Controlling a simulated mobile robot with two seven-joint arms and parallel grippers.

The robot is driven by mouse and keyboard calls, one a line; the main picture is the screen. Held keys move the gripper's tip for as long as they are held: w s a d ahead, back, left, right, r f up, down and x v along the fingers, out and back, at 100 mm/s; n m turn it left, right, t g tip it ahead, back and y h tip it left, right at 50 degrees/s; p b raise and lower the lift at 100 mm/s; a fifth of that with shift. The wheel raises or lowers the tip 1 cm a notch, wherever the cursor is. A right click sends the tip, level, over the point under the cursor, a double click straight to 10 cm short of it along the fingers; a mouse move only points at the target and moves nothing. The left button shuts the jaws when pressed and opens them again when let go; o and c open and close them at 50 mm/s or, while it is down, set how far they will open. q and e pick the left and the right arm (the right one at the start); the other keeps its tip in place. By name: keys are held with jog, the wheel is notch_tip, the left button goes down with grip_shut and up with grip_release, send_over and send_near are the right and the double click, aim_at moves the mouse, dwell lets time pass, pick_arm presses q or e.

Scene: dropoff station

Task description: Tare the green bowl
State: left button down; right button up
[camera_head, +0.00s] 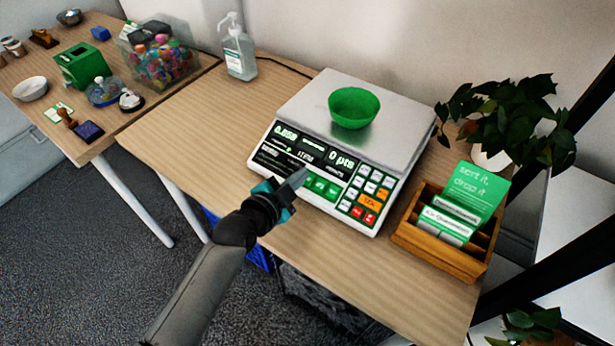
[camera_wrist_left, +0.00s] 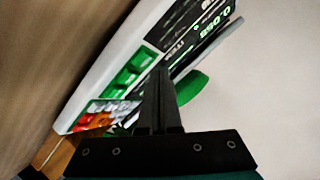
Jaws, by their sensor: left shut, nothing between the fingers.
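The green bowl (camera_head: 353,107) sits upright on the metal plate of the white scale (camera_head: 298,110). Its rim also shows in the left wrist view (camera_wrist_left: 191,87). The scale's display reads about 0.058 on the left and 0 pts on the right. Below it are green keys (camera_head: 320,187), white number keys, and orange and red keys. My left gripper (camera_head: 298,177) is shut and empty, its tips in front of the panel close to the green keys. I cannot tell whether they touch. In the left wrist view the closed fingers (camera_wrist_left: 158,85) point at the panel. My right gripper is not in view.
A wooden card holder (camera_head: 435,255) with green cards stands right of the scale, with a potted plant (camera_head: 510,115) behind it. A sanitizer bottle (camera_head: 238,55) stands at the back left. A second table on the left holds a clear candy box (camera_head: 160,62) and several small items.

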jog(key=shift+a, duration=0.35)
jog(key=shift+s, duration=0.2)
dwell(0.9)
pick_arm(q)
jog(key=shift+f, duration=0.1)
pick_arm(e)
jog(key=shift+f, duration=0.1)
pick_arm(q)
jog(key=shift+w+d+f, duration=0.1)
jog(key=shift+w+f, duration=0.05)
jog(key=shift+f, duration=0.15)
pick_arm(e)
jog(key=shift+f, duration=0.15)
pick_arm(q)
jog(key=shift+w+d+f+b, duration=0.1)
jog(key=shift+f+b, duration=0.3)
jog(key=shift+b, duration=0.15)
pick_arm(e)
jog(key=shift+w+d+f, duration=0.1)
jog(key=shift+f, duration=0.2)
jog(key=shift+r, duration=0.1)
pick_arm(q)
jog(key=shift+s+a+r+p, duration=0.15)
jog(key=shift+r+p, duration=0.25)
jog(key=shift+p, duration=0.1)
jog(key=shift+s+a+r+p, duration=0.1)
jog(key=shift+r+p, duration=0.25)
jog(key=shift+p, duration=0.15)
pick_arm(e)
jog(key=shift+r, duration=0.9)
